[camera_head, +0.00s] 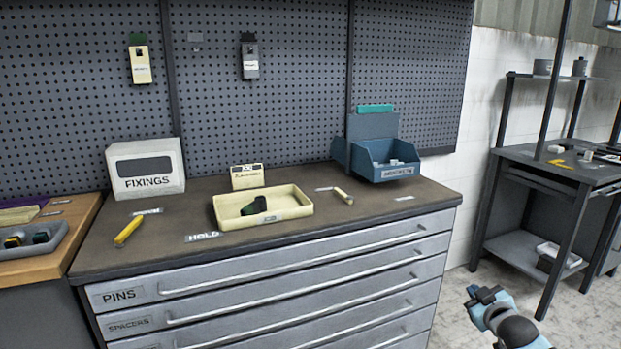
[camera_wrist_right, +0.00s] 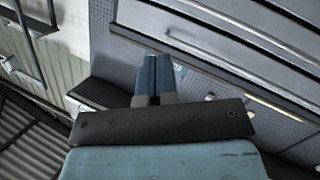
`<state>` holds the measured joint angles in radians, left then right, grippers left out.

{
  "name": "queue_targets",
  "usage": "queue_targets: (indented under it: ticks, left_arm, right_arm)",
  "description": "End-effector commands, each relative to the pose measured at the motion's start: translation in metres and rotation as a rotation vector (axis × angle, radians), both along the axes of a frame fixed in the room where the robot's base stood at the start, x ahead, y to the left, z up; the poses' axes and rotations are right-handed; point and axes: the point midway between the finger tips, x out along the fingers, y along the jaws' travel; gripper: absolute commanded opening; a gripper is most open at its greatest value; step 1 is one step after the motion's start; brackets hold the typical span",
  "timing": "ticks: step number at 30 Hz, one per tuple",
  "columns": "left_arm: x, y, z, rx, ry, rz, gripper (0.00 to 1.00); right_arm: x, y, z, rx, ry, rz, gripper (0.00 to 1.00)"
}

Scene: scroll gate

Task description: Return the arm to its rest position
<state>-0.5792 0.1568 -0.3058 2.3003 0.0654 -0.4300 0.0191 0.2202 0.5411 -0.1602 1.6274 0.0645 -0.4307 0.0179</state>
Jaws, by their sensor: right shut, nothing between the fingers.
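My right gripper (camera_head: 483,294) is at the lower right of the head view, in front of and to the right of the drawer cabinet (camera_head: 300,262), over the floor. It is apart from the cabinet and everything on it. In the right wrist view its two fingers (camera_wrist_right: 154,75) are together with nothing between them, and grey drawer fronts (camera_wrist_right: 230,45) show beyond. My left gripper is not in the head view.
The cabinet top holds a cream tray (camera_head: 290,212) with a dark green object (camera_head: 254,206), a FIXINGS box (camera_head: 146,170), a blue bin (camera_head: 385,165) and a yellow tool (camera_head: 128,231). A dark shelf unit (camera_head: 550,160) stands at right. Open floor (camera_head: 450,300) lies between.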

Motion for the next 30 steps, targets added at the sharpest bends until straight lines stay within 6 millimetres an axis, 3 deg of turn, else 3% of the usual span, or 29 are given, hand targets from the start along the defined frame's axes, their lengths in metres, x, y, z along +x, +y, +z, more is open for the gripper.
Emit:
queue_targets:
  ticks: [1, 6, 9, 13, 18, 24, 25, 26, 30]
  left_arm:
    - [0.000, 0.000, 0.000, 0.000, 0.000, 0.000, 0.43]
    - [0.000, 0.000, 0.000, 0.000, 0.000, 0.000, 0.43]
    - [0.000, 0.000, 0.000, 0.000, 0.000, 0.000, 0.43]
    - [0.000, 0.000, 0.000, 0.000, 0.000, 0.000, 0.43]
    - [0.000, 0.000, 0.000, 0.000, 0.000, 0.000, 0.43]
    - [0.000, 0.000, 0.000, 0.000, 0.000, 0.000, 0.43]
    - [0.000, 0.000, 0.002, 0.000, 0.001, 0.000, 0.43]
    - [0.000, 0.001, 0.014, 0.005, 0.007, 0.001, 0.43]
    - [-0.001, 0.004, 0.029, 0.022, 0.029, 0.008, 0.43]
  right_arm:
    - [-0.022, 0.032, -0.023, 0.031, 0.025, 0.039, 0.00]
    - [-0.102, 0.124, -0.071, 0.143, 0.087, 0.146, 0.00]
    - [-0.157, 0.175, -0.086, 0.227, 0.121, 0.198, 0.00]
    - [-0.224, 0.227, -0.089, 0.340, 0.156, 0.241, 0.00]
    - [-0.287, 0.267, -0.075, 0.459, 0.182, 0.261, 0.00]
    - [-0.341, 0.294, -0.049, 0.576, 0.199, 0.255, 0.00]
    - [-0.347, 0.296, -0.044, 0.590, 0.202, 0.253, 0.00]
    - [-0.343, 0.293, -0.033, 0.577, 0.204, 0.251, 0.00]
    - [-0.342, 0.290, -0.020, 0.560, 0.226, 0.239, 0.00]
